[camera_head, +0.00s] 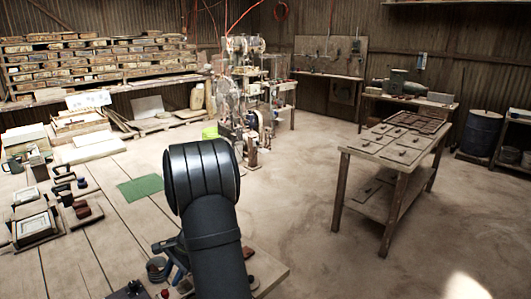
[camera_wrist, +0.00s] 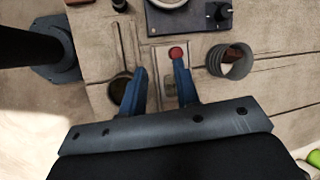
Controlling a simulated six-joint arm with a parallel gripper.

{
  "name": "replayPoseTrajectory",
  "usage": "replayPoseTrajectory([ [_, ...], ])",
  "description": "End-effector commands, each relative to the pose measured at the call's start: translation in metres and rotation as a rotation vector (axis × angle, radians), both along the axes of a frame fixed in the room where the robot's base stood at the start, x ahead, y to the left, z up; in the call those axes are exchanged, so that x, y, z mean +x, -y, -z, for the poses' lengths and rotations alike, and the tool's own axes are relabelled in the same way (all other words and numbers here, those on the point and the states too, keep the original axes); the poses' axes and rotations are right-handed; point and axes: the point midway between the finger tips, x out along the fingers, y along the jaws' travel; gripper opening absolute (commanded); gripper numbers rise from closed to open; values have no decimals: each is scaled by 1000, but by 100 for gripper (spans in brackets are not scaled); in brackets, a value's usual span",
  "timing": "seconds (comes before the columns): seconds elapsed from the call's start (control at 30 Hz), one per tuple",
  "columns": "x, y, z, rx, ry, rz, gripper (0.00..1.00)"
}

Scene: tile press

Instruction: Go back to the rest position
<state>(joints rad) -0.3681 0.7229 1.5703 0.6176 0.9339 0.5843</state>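My gripper (camera_wrist: 160,68) shows in the wrist view with its two blue fingers apart. It is above the wooden table (camera_wrist: 270,75). I see nothing clamped between the fingers; a pale strip with a red round piece (camera_wrist: 175,53) lies below, between the fingertips in the picture. In the head view my gripper (camera_head: 172,255) is low, near the table's front edge, partly hidden by my arm.
Near the gripper are a dark box with a knob (camera_wrist: 190,16), a grey cup (camera_wrist: 230,61) and a dark round container (camera_wrist: 120,88). A green mat (camera_head: 140,188) lies on the table. A tile-covered bench (camera_head: 400,140) stands right, with open floor between.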

Motion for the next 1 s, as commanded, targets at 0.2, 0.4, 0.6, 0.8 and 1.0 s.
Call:
replayPoseTrajectory([
  [0.2,4,-1,39,-1,12,-16,29],
  [0.4,4,-1,63,0,13,-14,29],
  [0.6,4,-2,72,1,14,-14,29],
  [0.8,4,-1,72,0,15,-14,29],
  [1.0,4,-1,72,1,14,-14,29],
])
